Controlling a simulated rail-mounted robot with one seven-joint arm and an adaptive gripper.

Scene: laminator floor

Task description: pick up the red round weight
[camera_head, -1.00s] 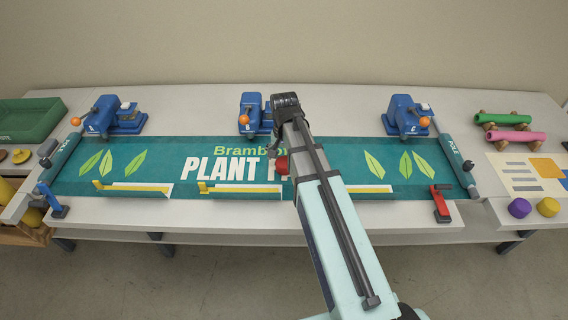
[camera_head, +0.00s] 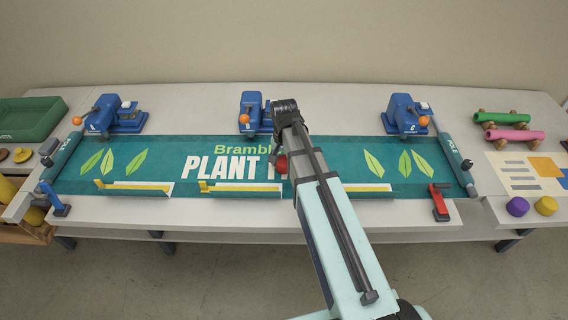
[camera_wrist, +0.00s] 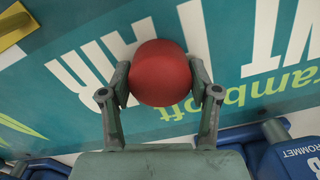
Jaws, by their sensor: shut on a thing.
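The red round weight (camera_wrist: 160,73) is between the two fingers of my gripper (camera_wrist: 163,85) in the wrist view, with a finger against each side. My gripper is shut on it. In the head view a small red part of the weight (camera_head: 281,164) shows at the left edge of my arm, and the arm hides the rest of it and my gripper. The weight is over the green banner (camera_head: 120,180) with white and green lettering; I cannot tell how high it is above the banner.
Blue machines stand along the back edge: left (camera_head: 115,115), middle (camera_head: 252,112) and right (camera_head: 406,115). Yellow-edged rails (camera_head: 135,188) lie along the banner's front. A red clamp (camera_head: 439,202) is at front right and a blue clamp (camera_head: 54,200) at front left. A green tray (camera_head: 30,118) is far left.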

